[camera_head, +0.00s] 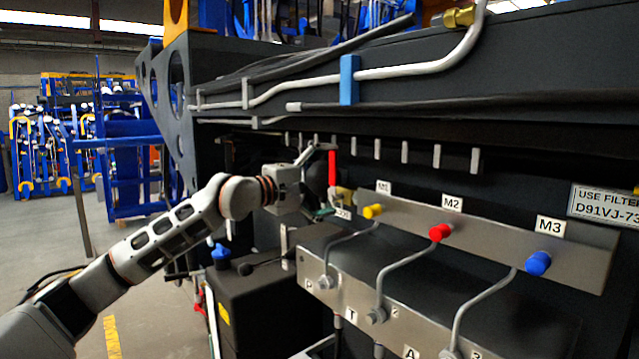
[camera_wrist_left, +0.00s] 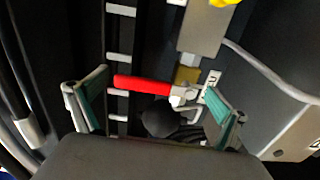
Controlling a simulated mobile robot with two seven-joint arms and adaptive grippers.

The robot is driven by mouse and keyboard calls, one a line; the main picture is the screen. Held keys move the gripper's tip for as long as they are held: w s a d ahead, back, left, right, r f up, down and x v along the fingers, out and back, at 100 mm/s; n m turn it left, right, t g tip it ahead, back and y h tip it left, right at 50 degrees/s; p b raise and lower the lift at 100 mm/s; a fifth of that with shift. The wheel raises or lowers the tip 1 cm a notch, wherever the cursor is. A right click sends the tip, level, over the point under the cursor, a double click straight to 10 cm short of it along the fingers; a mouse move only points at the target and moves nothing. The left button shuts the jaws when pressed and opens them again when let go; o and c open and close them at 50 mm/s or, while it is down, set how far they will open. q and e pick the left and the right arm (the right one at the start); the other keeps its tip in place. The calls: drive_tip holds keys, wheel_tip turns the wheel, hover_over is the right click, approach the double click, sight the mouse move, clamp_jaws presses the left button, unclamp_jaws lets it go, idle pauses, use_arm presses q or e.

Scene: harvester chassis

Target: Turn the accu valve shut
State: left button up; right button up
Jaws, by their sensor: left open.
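The accu valve has a red lever handle (camera_head: 332,168) that stands upright in the head view, with a brass body (camera_head: 343,196) at its lower end, left of the metal manifold. In the left wrist view the red handle (camera_wrist_left: 142,84) lies across the picture between the fingers, its grey pivot (camera_wrist_left: 182,95) at the right end next to the brass fitting (camera_wrist_left: 187,75). My left gripper (camera_head: 322,180) is open, with its green-padded fingers (camera_wrist_left: 158,108) on either side of the handle and apart from it. My right gripper is not in view.
The manifold bar (camera_head: 490,228) carries a yellow cap (camera_head: 373,211), a red cap (camera_head: 440,232) and a blue cap (camera_head: 538,263). A lower block (camera_head: 400,290) with grey hoses stands in front. A black box (camera_head: 262,300) is below my left arm. Pipes run above.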

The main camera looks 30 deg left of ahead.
use_arm(q)
drive_tip(key=v, duration=1.1)
drive_tip(key=shift+s, duration=0.25)
drive_tip(key=shift+f, duration=0.1)
drive_tip(key=shift+d, duration=0.1)
